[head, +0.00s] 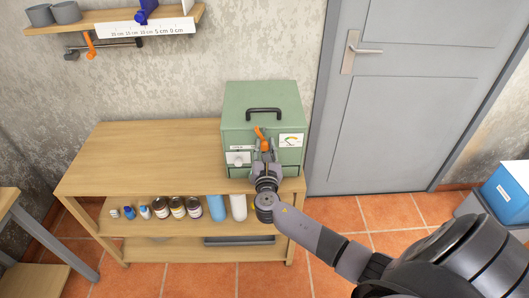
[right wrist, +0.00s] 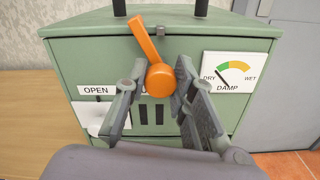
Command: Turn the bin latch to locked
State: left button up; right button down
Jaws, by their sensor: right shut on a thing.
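The green bin (head: 262,100) stands on the right end of the wooden shelf unit, black handle on top. Its orange latch (right wrist: 145,38) is on the front face; its lever points up and slightly left from a round hub. My right gripper (head: 265,149) is in front of the bin, and the right wrist view shows its fingers (right wrist: 160,82) on either side of the hub, shut on the latch. An "OPEN" label (right wrist: 97,90) is left of the latch. Another label behind the hub is mostly hidden. My left gripper is not in view.
A damp gauge (right wrist: 228,84) is on the bin's right front, and a white plate with a knob (head: 238,158) on its left. Cans (head: 177,207) and bottles stand on the lower shelf. The tabletop (head: 140,155) left of the bin is clear. A grey door (head: 400,110) stands right.

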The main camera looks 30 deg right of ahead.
jog(key=m+b, duration=0.2)
jog(key=m, duration=0.1)
jog(key=shift+r+m+b, duration=0.1)
jog(key=shift+m+b, duration=0.9)
jog(key=shift+m, duration=0.6)
jog(key=shift+d, duration=0.1)
jog(key=c, duration=1.3)
grip_release()
jog(key=shift+s+a, duration=0.25)
jog(key=shift+s, duration=0.05)
jog(key=v, duration=1.1)
jog(key=shift+s+a, duration=0.15)
